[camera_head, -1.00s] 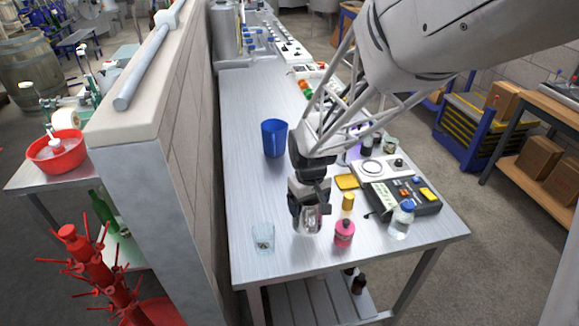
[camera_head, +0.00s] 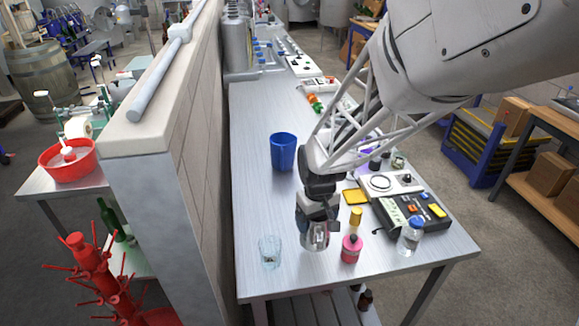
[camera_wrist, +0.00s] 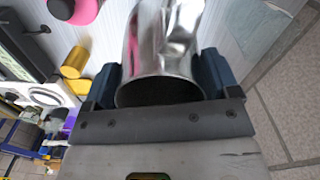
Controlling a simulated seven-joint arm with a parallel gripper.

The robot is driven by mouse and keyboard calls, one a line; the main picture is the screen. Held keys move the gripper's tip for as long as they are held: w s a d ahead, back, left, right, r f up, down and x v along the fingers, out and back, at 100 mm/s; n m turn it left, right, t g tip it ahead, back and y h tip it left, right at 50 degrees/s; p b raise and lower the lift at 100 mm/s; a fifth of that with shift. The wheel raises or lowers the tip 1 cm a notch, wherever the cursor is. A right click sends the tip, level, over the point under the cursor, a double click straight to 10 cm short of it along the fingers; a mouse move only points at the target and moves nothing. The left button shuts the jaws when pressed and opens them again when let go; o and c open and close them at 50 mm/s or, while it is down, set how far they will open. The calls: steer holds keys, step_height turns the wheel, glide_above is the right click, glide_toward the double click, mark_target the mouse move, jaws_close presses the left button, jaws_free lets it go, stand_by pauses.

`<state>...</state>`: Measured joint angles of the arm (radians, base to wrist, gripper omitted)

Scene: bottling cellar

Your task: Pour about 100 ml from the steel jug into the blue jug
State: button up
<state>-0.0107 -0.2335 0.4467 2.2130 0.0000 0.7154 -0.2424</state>
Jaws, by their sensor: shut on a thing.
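The steel jug (camera_head: 314,240) is a shiny metal vessel at the near part of the table. My gripper (camera_head: 318,212) is shut on it, coming from above and behind. In the wrist view the steel jug (camera_wrist: 165,50) sits between the two dark fingers, with a dark opening toward the camera. I cannot tell whether it touches the table, and its contents are hidden. The blue jug (camera_head: 283,152) stands upright farther back on the table, left of my arm and apart from my gripper. Its inside level cannot be seen.
A clear glass (camera_head: 270,250) stands left of the steel jug. A wall (camera_head: 190,130) borders the table's left side. Table around the blue jug is clear.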

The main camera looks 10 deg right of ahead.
steer(key=shift+r, duration=0.2)
step_height(320, 180, up, 10)
steer(key=w+a+r+m, duration=0.2)
steer(key=w+m, duration=0.2)
steer(key=w, duration=0.6)
steer(key=w+a+r+m, duration=0.15)
steer(key=w+m, duration=0.25)
steer(key=w, duration=0.5)
steer(key=w+a+r+m, duration=0.15)
steer(key=w+m, duration=0.35)
steer(key=w, duration=0.5)
steer(key=w+a+f+m, duration=0.2)
steer(key=w+a+m, duration=0.25)
steer(key=w, duration=0.65)
steer(key=w+a+f+m, duration=0.2)
steer(key=w+a+m, duration=0.3)
steer(key=w, duration=0.6)
step_height(320, 180, down, 12)
steer(key=d+m, duration=0.1)
steer(key=shift+f, duration=0.25)
steer(key=shift+d+m, duration=0.15)
steer(key=shift+m, duration=0.1)
